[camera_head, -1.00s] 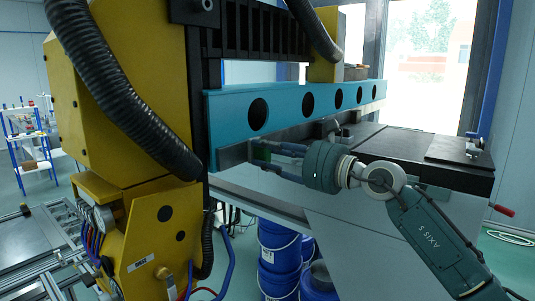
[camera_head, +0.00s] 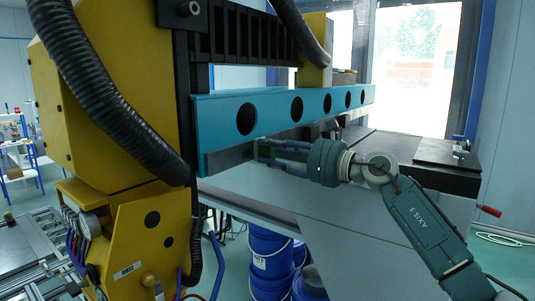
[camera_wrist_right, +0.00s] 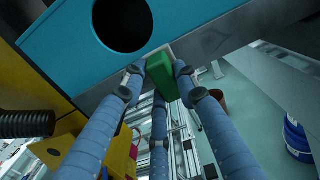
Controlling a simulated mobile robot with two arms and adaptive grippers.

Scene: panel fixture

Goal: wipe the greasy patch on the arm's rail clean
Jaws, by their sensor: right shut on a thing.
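The arm's rail is a grey metal strip (camera_head: 228,158) along the lower edge of a teal beam (camera_head: 215,112) with round holes. It also shows in the wrist view (camera_wrist_right: 240,32), with darker mottling to the right of the fingers; I cannot tell whether this is the greasy patch. My right gripper (camera_head: 266,150) is shut on a green block (camera_wrist_right: 158,68), which looks like a sponge. The block is at the rail, below and right of the first hole, and seems to touch it. The fingers hide part of the block and the rail behind it. My left gripper is not in view.
A yellow machine body (camera_head: 150,235) with a thick black hose (camera_head: 100,95) stands left of the rail. A dark-topped bench (camera_head: 400,147) is behind my right arm. Blue buckets (camera_head: 270,250) stand below. Open floor shows at the lower right.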

